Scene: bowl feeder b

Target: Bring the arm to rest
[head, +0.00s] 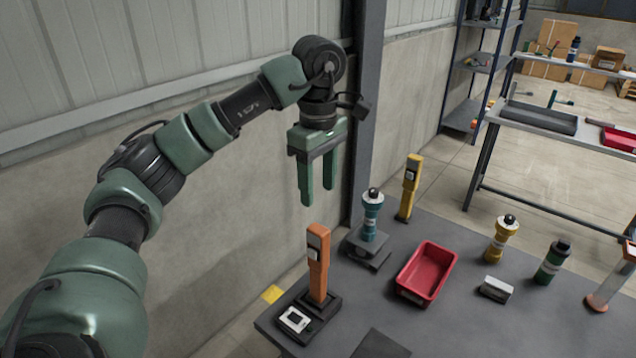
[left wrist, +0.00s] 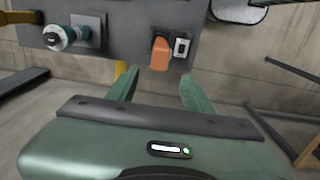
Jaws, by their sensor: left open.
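My left arm comes in from the left in the head view and reaches over the back left of the table. My left gripper (head: 317,195) points down with its two green fingers apart and nothing between them. It hangs in the air above and behind the orange post (head: 318,264), apart from it. In the left wrist view the fingers (left wrist: 155,80) also show spread and empty, with the orange post (left wrist: 160,53) beyond them. My right gripper is in neither view.
The grey table (head: 460,320) holds a red bin (head: 427,272), a teal-banded cylinder (head: 370,215), a yellow post (head: 409,188), a yellow-banded cylinder (head: 501,238), a green cylinder (head: 552,262) and a small grey block (head: 496,289). A steel column (head: 367,110) and wall stand close behind the gripper.

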